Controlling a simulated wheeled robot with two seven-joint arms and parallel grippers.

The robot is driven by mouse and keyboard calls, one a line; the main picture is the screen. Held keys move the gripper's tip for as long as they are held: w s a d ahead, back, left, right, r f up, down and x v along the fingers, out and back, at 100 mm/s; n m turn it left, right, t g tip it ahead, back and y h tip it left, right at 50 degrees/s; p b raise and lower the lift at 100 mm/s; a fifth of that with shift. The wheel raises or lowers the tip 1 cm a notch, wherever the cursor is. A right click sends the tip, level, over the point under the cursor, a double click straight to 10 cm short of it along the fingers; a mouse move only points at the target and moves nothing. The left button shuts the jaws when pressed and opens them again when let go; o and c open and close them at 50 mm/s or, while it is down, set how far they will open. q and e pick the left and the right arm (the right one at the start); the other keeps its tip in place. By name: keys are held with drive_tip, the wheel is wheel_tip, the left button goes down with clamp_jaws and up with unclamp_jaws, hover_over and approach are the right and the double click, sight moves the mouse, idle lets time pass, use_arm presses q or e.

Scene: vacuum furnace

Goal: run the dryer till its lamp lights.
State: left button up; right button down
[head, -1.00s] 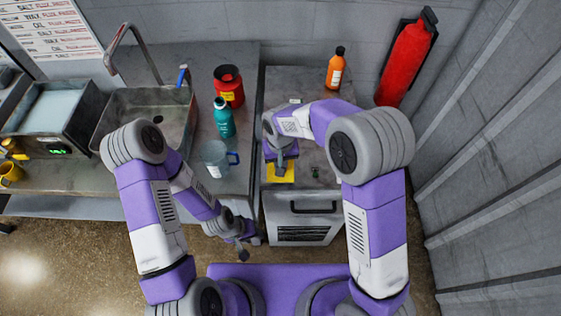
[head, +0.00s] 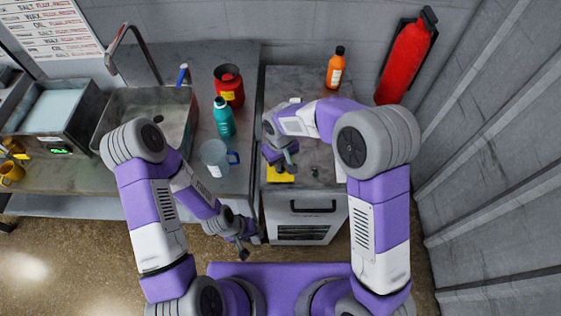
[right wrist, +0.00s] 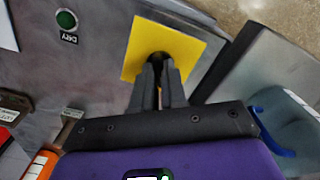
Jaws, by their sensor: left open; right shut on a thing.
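The dryer is the grey cabinet (head: 304,228) with a dark handle and a front grille. On its top is a yellow plate (right wrist: 187,48), partly covered by my gripper in the head view. A dark round thing sits at the plate's middle. My right gripper (right wrist: 158,88) is shut on it; the fingers hide most of it. Beside the plate is a round lamp (right wrist: 66,20) labelled DRY, dark green with a pale rim and not clearly glowing. My left gripper (head: 246,252) is open and empty, low in front of the counter.
An orange bottle (head: 336,68) stands at the back of the dryer top. Left on the counter are a teal bottle (head: 223,120), a red can (head: 229,88), a clear jug (head: 214,160) and a sink (head: 165,105). A fire extinguisher (head: 405,62) hangs on the wall.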

drive_tip(key=c, duration=1.2)
unclamp_jaws()
wheel_tip(320, 180, up, 8)
drive_tip(key=shift+f+p, duration=0.15)
drive_tip(key=shift+p, duration=0.4)
drive_tip(key=shift+s+f, duration=0.1)
